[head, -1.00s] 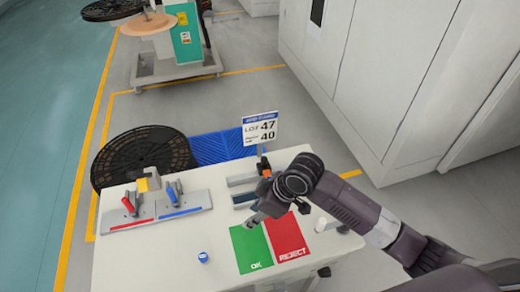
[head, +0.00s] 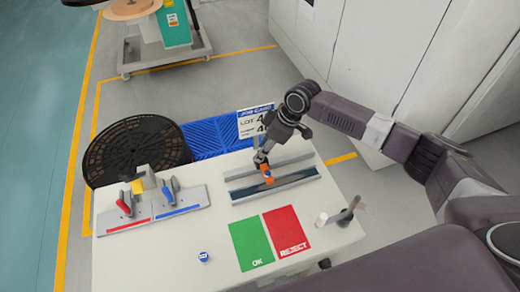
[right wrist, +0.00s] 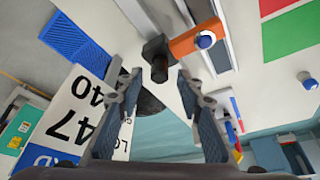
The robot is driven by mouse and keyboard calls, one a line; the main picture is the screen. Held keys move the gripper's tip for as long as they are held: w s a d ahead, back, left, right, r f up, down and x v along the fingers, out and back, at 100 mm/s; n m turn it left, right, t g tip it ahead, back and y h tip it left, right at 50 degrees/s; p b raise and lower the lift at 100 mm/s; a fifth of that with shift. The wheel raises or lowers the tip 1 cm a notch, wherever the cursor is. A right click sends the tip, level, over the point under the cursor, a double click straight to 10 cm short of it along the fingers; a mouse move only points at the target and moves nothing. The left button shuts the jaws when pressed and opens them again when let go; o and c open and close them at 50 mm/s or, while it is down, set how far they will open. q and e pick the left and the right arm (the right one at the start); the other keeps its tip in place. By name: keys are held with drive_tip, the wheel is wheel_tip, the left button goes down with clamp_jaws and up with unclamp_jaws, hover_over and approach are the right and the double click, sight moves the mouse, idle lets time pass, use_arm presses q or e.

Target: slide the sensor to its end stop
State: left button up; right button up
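The sensor (head: 267,173) has an orange body and sits near the middle of a long grey rail (head: 298,178) on the white table. In the right wrist view its orange arm (right wrist: 195,42) ends in a blue-and-white knob and joins a black part just ahead of my fingertips. My right gripper (head: 261,157) is at the sensor from behind, pointing down. In the right wrist view its fingers (right wrist: 160,80) are apart, with the black part at the gap between the tips; no grip shows. I cannot make out the end stop. My left gripper is not in view.
A job card sign (head: 250,124) stands close behind my right gripper. A green OK mat (head: 250,243) and red REJECT mat (head: 287,230) lie in front of the rail. A fixture with red and blue handles (head: 183,203) is at left. A blue-capped item (head: 203,257) stands in front.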

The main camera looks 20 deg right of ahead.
drive_tip(key=shift+x, duration=1.05)
drive_tip(key=shift+w, duration=0.1)
clamp_jaws()
